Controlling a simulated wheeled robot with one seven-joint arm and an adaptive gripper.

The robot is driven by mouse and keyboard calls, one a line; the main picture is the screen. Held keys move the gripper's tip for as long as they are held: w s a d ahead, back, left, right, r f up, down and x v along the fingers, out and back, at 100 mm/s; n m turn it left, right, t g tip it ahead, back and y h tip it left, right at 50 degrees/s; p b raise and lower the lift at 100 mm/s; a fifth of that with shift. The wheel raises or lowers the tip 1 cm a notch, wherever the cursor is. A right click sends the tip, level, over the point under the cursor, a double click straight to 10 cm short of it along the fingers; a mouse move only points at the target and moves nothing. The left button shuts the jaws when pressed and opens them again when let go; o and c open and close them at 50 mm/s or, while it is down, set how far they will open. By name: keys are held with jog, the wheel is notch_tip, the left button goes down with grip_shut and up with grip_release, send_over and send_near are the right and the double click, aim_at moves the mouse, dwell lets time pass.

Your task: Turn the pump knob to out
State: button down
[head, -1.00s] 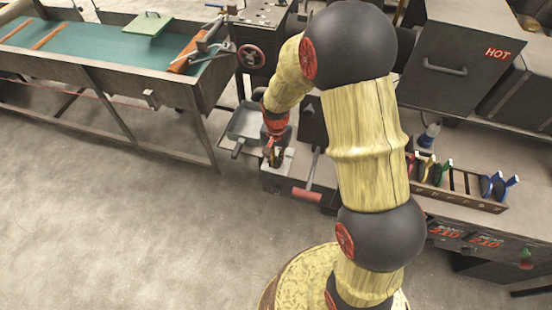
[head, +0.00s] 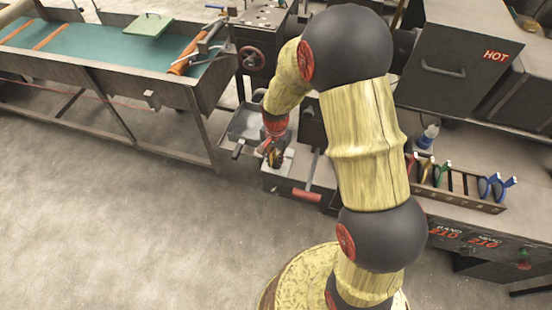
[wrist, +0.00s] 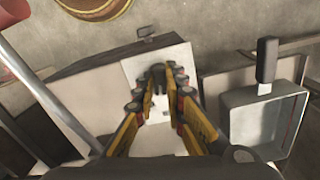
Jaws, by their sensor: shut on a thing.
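The pump knob (wrist: 158,79) is a small dark piece on a white plate in the wrist view. The plate (wrist: 142,68) sits on top of a grey box, and it also shows in the head view (head: 287,160). My gripper (wrist: 162,72) comes down over the plate with its yellow-and-black fingers shut around the knob. In the head view my gripper (head: 274,154) is small and hides the knob. Any marking on the plate is too small or covered to read.
A lever with a red grip (head: 306,195) stands beside the box, close to my gripper. A grey square pan (wrist: 262,122) with a black handle is on its other side. A long trough table (head: 120,75) stands at left, and a rack of coloured-handled tools (head: 460,190) at right.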

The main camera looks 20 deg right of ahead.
aim_at(275, 162)
jog(key=m+p, duration=0.1)
jog(key=m, duration=0.3)
jog(key=shift+w, duration=0.1)
jog(key=shift+m+p, duration=0.55)
jog(key=shift+m, duration=1.05)
jog(key=c, duration=1.8)
grip_release()
jog(key=shift+c, duration=0.2)
notch_tip(275, 162, up, 12)
